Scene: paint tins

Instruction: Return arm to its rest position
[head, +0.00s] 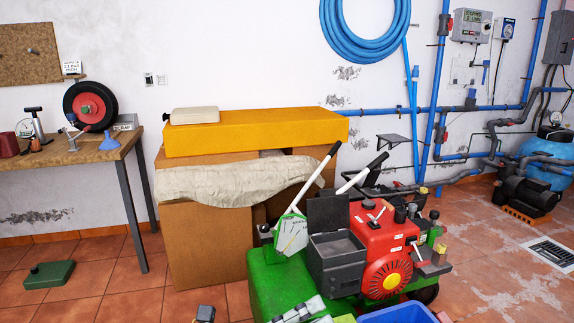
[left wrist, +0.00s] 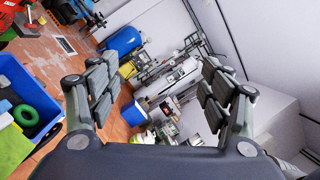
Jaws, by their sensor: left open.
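My left gripper (left wrist: 158,68) is open in the left wrist view. Its two padded fingers stand wide apart with nothing between them. In the head view, grey padded parts that look like this gripper's fingers (head: 298,309) show at the bottom edge, in front of the green machine base. My right gripper is in neither view. I cannot make out any paint tin for certain.
A red and green machine (head: 384,250) stands close ahead, beside a blue crate (head: 400,313), also in the left wrist view (left wrist: 42,82). Cardboard boxes (head: 208,240) carry a yellow box (head: 255,131). A workbench (head: 85,151) stands left. Tiled floor (head: 500,285) is open at right.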

